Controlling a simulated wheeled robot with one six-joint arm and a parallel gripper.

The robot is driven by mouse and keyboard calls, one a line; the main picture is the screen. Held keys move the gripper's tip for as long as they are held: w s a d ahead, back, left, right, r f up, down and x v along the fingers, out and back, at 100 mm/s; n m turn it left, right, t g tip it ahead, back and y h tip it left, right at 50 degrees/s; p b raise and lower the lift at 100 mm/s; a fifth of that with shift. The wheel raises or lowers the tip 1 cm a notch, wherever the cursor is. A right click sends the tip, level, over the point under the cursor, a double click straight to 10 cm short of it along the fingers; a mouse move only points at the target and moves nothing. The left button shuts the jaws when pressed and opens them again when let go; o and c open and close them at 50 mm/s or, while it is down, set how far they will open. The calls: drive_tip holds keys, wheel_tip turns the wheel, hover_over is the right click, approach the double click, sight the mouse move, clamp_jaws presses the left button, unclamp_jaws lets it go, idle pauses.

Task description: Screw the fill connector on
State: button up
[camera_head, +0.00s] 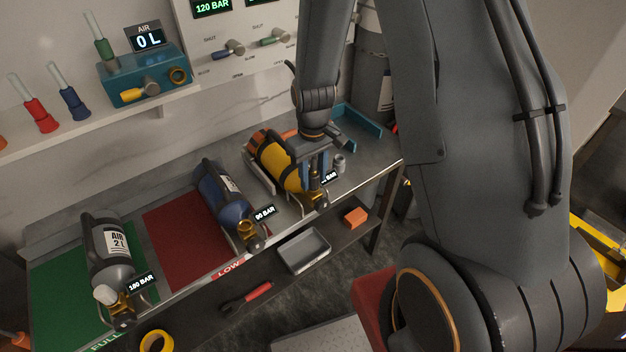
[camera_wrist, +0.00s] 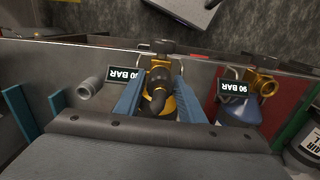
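A yellow cylinder (camera_head: 279,166) with a black band lies in its cradle at the right end of the bench, its brass valve toward the front edge. My gripper (camera_head: 317,178) points down at this valve end.
A blue cylinder (camera_head: 223,193) lies on the red mat and a grey cylinder (camera_head: 107,247) on the green mat. A small grey fitting (camera_wrist: 90,88) stands beside my gripper. A grey tray (camera_head: 304,250) and an orange block (camera_head: 355,216) lie on the lower shelf.

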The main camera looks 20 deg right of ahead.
drive_tip(key=c, duration=0.8)
drive_tip(key=shift+o, duration=0.2)
drive_tip(key=m, duration=0.6)
drive_tip(key=shift+m, duration=0.3)
drive_tip(key=m, duration=2.1)
drive_tip(key=o, duration=1.2)
drive_tip(key=shift+c, duration=0.2)
